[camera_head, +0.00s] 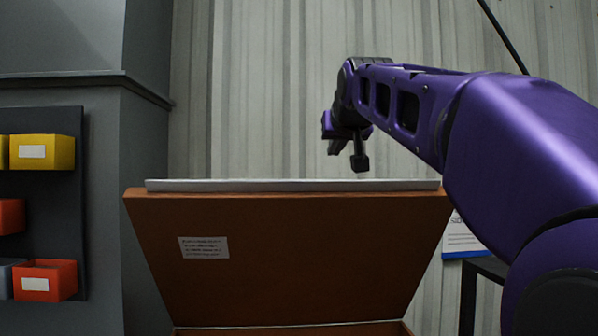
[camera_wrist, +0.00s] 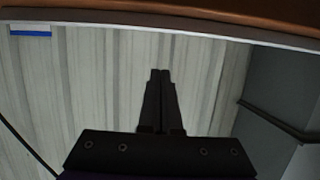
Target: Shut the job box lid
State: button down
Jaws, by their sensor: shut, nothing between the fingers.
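The job box lid (camera_head: 310,255) stands raised in the head view, its orange-brown inner face toward me, with a white printed label on it. A pale grey strip runs along its top edge. Only a sliver of the job box (camera_head: 290,330) shows at the bottom; the rest is out of frame. My gripper (camera_head: 359,162) is just above the lid's top edge, right of its middle; I cannot tell whether it touches. In the wrist view my gripper (camera_wrist: 160,73) has its fingers together and empty, with the lid edge (camera_wrist: 190,25) across the top, apart from the fingertips in the picture.
A dark rack with yellow bins (camera_head: 42,152) and red-orange bins (camera_head: 45,280) stands at the left, beside a grey cabinet or pillar (camera_head: 145,200). A corrugated wall (camera_head: 260,90) is behind the lid. A dark stand (camera_head: 480,268) and a blue-white sign (camera_head: 460,238) are at right.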

jog(key=p+x, duration=0.1)
jog(key=x, duration=0.9)
jog(key=shift+s+f, duration=0.1)
jog(key=shift+f, duration=0.05)
jog(key=shift+s+f+b, duration=0.3)
jog(key=shift+s+b, duration=0.05)
jog(key=shift+s, duration=0.2)
jog(key=shift+s+f+b, duration=0.3)
jog(key=shift+s, duration=0.25)
jog(key=shift+s+f, duration=0.4)
jog(key=shift+s, duration=0.25)
jog(key=shift+f+b, duration=0.15)
jog(key=shift+b, duration=0.15)
